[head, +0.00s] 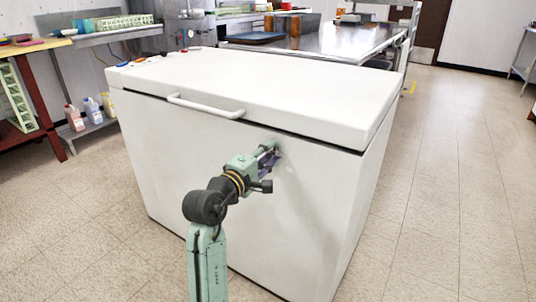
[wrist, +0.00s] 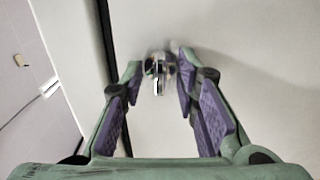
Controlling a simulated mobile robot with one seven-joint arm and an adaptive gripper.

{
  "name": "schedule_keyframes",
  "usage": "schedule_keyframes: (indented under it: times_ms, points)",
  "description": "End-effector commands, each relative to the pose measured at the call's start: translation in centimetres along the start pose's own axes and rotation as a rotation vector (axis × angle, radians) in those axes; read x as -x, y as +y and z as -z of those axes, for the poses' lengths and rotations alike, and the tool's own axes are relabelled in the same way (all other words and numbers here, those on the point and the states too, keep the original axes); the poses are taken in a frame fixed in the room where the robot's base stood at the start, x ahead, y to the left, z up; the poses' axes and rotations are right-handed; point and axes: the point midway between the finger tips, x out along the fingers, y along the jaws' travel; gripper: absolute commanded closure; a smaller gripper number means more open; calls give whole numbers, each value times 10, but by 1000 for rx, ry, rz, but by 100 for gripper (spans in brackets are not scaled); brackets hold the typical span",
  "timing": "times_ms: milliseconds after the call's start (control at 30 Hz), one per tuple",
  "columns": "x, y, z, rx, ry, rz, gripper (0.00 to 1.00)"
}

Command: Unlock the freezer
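The white chest freezer (head: 215,155) stands in the middle of the head view with its lid (head: 270,85) down. A bar handle (head: 205,106) is on the lid's front edge. My gripper (head: 270,155) is at the upper right of the freezer's front and hides the lock there. In the wrist view, my gripper (wrist: 160,78) is open, its purple-padded fingers on either side of a small shiny metal lock piece (wrist: 158,72). A narrow part, seemingly a key, sticks out of it. I cannot tell whether either finger touches it.
Small colored items (head: 150,60) lie at the lid's back left. A steel table (head: 335,42) stands behind the freezer. A wooden-legged table (head: 40,85) and bottles (head: 75,117) on a low shelf are at left. The tiled floor (head: 450,170) at right is clear.

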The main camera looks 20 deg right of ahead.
Motion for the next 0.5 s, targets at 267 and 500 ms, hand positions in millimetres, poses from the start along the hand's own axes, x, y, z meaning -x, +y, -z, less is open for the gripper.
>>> schedule_keyframes:
  times_ms: [267,500]
  points:
    - [0,0,0,0,0,0,80]
    - [0,0,0,0,0,0,96]
